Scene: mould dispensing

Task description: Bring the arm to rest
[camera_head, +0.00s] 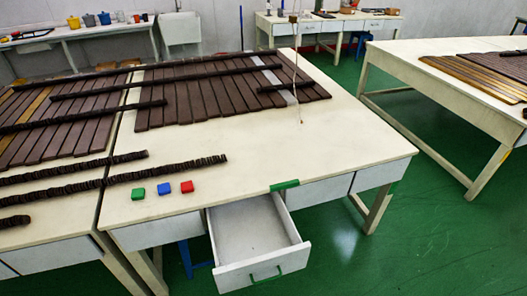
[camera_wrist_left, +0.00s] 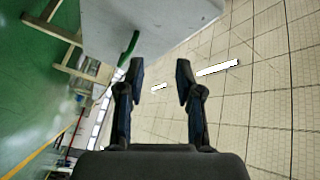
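My left gripper (camera_wrist_left: 160,82) shows in the left wrist view with its two dark fingers apart and nothing between them. It is clear of the table; a pale table or drawer surface (camera_wrist_left: 140,22) with a green handle (camera_wrist_left: 129,48) lies beyond its fingertips. Neither gripper shows in the head view, and my right gripper is in no view.
The white table (camera_head: 335,150) has an open, empty drawer (camera_head: 250,235) jutting from its front. Dark slats (camera_head: 205,98) cover the back. Another table (camera_head: 450,85) stands at right; green floor lies between.

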